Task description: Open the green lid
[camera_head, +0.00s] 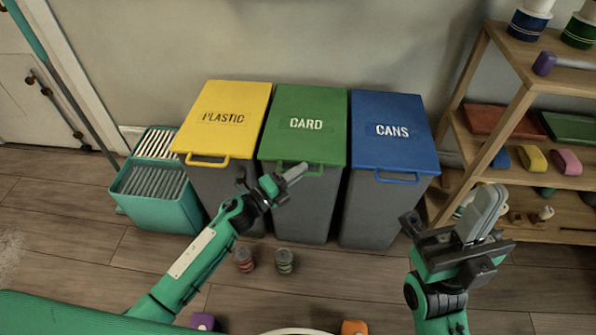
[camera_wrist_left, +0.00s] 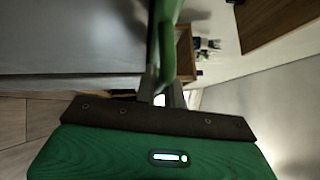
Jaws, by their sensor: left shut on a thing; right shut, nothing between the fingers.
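The green lid (camera_head: 303,146) marked CARD lies flat on the middle grey bin (camera_head: 305,213). Its green loop handle (camera_head: 316,171) sticks out at the front edge. My left gripper (camera_head: 292,174) is at this front edge, shut on the handle, and its fingers hide part of it. In the left wrist view the green handle (camera_wrist_left: 167,40) runs down between the dark fingers (camera_wrist_left: 166,92). My right gripper (camera_head: 482,215) is shut and empty, held up at the right, away from the bins.
A yellow PLASTIC lid (camera_head: 223,100) and a blue CANS lid (camera_head: 392,150) flank the green one. A teal crate (camera_head: 158,205) stands at the left, a wooden shelf (camera_head: 500,105) at the right. Two small cans (camera_head: 284,261) stand on the floor in front.

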